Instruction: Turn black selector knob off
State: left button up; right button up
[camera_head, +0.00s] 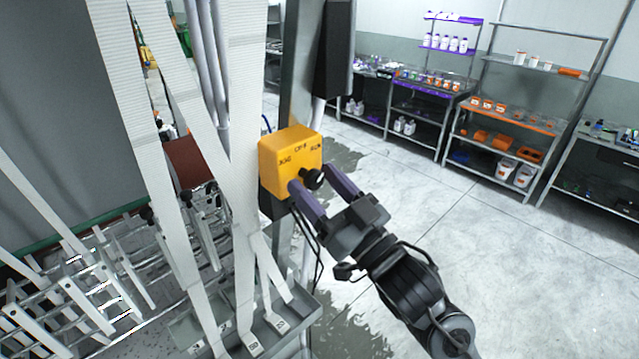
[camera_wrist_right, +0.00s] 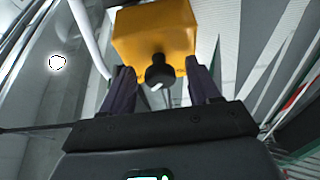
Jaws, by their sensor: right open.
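The yellow control box (camera_head: 283,160) is mounted on a metal post, with printed labels on its upper face. The black selector knob (camera_head: 312,179) sticks out of its front. My right gripper (camera_head: 312,185) is open, with one purple finger on each side of the knob. In the right wrist view the box (camera_wrist_right: 155,35) fills the top middle and the knob (camera_wrist_right: 159,72) sits between the two fingertips (camera_wrist_right: 159,75), with gaps on both sides. A light mark shows on the knob. My left gripper is not in view.
White webbing strips (camera_head: 236,90) hang left of the box and run down to a metal tray (camera_head: 262,335). A metal rack (camera_head: 85,290) stands at lower left. Shelves with bottles and orange bins (camera_head: 505,120) stand far back. The floor (camera_head: 480,250) at right is clear.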

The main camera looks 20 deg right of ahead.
jog(key=c, duration=1)
jog(key=shift+c, duration=0.2)
jog(key=shift+n, duration=0.4)
jog(key=n+y, duration=0.1)
jog(key=n, duration=0.1)
jog(key=n+g+y+p, duration=0.1)
jog(key=n, duration=0.2)
jog(key=shift+d+g+y, duration=0.2)
jog(key=shift+g+y, duration=0.1)
jog(key=shift+y, duration=0.1)
jog(key=n+g+y, duration=0.1)
jog(key=n, duration=0.2)
jog(key=n+g+y, duration=0.1)
jog(key=n, duration=0.2)
jog(key=shift+w+d+n, duration=0.1)
jog(key=shift+n, duration=0.2)
jog(key=shift+r, duration=0.1)
